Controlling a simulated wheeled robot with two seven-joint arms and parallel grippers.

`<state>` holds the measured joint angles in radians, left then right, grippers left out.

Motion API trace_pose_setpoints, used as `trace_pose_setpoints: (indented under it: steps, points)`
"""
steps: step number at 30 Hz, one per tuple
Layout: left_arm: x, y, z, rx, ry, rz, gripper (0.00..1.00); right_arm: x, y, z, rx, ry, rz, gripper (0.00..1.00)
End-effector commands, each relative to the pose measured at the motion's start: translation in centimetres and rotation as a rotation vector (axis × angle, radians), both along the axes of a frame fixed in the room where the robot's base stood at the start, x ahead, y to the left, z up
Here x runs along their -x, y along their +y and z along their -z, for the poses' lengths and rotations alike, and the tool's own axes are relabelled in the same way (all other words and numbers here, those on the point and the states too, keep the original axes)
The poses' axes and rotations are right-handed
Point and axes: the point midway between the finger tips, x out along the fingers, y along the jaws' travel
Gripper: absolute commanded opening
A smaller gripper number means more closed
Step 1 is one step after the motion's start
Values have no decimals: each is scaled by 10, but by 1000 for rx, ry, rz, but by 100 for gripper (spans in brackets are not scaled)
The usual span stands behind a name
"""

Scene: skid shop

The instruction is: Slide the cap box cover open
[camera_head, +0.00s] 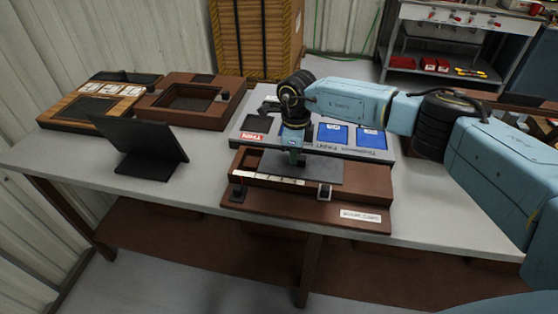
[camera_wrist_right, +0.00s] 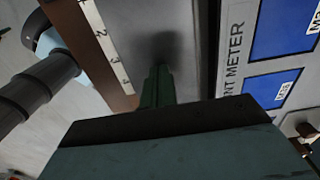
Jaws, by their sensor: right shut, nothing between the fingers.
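The cap box (camera_head: 375,183) is a long brown box at the front edge of the table, with a pale label on its front right. A flat grey cover (camera_head: 325,170) lies over the middle of its top. My right gripper (camera_head: 296,161) points down at the cover, shut and empty. In the right wrist view its green fingers (camera_wrist_right: 158,84) are together over the grey surface, with a dark shadow beyond; contact cannot be told. My left gripper is out of view.
A numbered white scale (camera_head: 270,178) runs along the box's front, with small black clips near it. Behind stands a grey panel (camera_head: 352,151) with blue cards. A black tilted stand (camera_head: 150,150) and brown trays (camera_head: 185,118) are at left. The table's front left is bare.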

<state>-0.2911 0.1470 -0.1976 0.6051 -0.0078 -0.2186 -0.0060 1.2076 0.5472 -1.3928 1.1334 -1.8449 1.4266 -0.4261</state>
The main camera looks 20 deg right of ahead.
Motion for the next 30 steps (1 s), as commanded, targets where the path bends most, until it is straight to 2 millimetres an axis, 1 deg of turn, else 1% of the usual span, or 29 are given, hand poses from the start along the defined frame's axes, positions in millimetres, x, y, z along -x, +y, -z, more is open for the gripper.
trace_pose_setpoints:
  steps: [19,30]
  points:
    - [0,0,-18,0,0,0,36,17,-28,-1,3,2,2,0]
    - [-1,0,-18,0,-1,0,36,18,-29,0,1,1,0,0]
